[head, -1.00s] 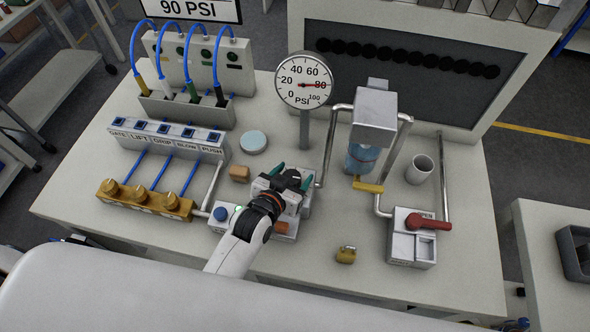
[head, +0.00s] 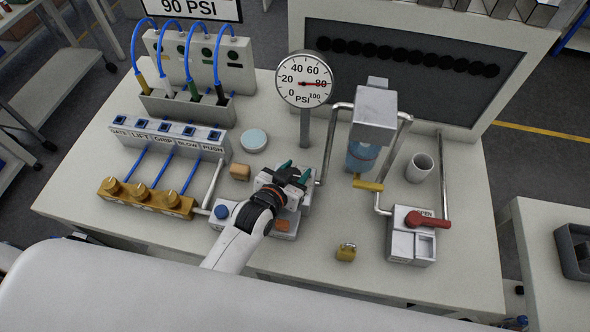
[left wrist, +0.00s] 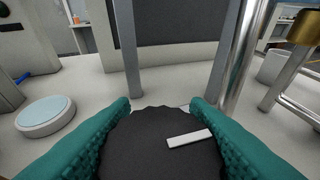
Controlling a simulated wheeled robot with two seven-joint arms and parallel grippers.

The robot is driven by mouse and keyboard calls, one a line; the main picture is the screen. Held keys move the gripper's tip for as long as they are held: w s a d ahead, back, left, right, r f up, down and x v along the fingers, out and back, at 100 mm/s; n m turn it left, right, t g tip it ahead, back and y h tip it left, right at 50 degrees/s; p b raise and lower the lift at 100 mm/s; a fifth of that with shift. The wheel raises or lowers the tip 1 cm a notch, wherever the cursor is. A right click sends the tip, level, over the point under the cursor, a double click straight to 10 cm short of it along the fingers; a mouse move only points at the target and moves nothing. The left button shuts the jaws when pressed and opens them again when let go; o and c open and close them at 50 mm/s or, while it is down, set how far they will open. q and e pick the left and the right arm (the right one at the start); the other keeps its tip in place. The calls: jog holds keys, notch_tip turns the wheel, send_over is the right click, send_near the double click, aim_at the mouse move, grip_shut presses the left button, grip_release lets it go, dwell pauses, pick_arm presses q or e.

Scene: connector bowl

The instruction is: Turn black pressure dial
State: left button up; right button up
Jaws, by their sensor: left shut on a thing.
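The black pressure dial (left wrist: 160,150) fills the lower middle of the left wrist view, with a white mark on its top pointing to the right. My left gripper (head: 292,173) is shut on the dial, one teal finger on each side of it. In the head view the dial is mostly hidden by my gripper. The round gauge (head: 304,80) on its post stands behind, its red needle near 80 PSI. A sign (head: 190,8) at the top reads 90 PSI. My right gripper is not in view.
A blue button (head: 221,212) and a small tan block (head: 240,172) are near my left arm. A pale blue disc (head: 253,140) lies behind them.

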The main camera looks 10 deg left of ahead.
pick_arm(q)
jog(key=shift+m+h, duration=0.5)
jog(key=shift+m, duration=0.1)
jog(key=shift+m+g+h, duration=0.5)
jog(key=shift+m+h, duration=0.2)
jog(key=shift+s+d+f+m+g+h+b, duration=0.1)
jog(key=shift+m+g+h+b, duration=0.3)
jog(key=shift+m+h+b, duration=0.15)
jog(key=shift+d+f+m+g+h+b, duration=0.1)
jog(key=shift+m+g+h+b, duration=0.35)
jog(key=shift+h, duration=0.1)
jog(key=shift+d+r+m+g+h+b, duration=0.1)
jog(key=shift+r+m+g+h+b, duration=0.15)
jog(key=shift+m+h+b, duration=0.25)
jog(key=shift+s, duration=0.1)
jog(key=o, duration=1)
